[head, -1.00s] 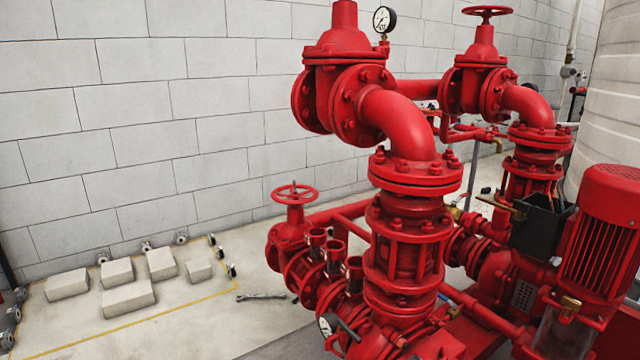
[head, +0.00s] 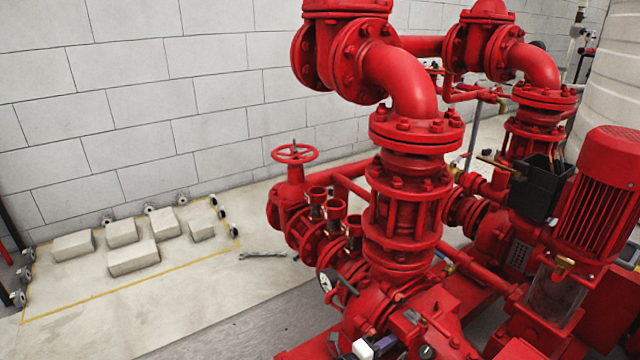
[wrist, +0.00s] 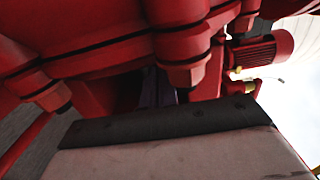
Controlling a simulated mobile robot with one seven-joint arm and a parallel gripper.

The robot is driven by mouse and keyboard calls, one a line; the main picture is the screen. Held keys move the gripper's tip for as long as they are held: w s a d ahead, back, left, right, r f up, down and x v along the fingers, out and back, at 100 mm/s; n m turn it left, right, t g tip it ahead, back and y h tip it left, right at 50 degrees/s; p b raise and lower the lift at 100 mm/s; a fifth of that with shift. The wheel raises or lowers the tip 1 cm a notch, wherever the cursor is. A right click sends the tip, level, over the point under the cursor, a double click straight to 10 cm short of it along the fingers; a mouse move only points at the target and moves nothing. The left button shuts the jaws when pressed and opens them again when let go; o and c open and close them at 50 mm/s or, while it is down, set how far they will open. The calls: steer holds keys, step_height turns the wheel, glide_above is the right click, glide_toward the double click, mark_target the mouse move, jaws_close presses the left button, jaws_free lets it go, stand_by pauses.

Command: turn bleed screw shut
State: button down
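I cannot pick out the bleed screw with certainty. A small brass fitting (head: 564,262) sits under the red motor (head: 603,190) at the right of the head view; it also shows small in the wrist view (wrist: 248,87). In the wrist view a pale block with a dark front edge, apparently part of my gripper (wrist: 165,122), fills the bottom, close under red flanges and a large bolt (wrist: 183,72). A dark purplish piece (wrist: 158,88) shows beyond the edge. No fingertips show clearly, so open or shut cannot be told.
Red pump pipework with a valve handwheel (head: 295,153) and a pressure gauge (head: 327,281) crowds the middle and right. A black box (head: 540,190) is mounted beside the motor. A wrench (head: 262,254) and pale blocks (head: 134,258) lie on the floor at left, with free floor around them.

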steer(key=shift+d+r, duration=0.1)
steer(key=shift+r, duration=0.05)
steer(key=p+v, duration=0.1)
steer(key=v, duration=0.5)
steer(key=shift+w+a, duration=0.25)
stand_by(0.3)
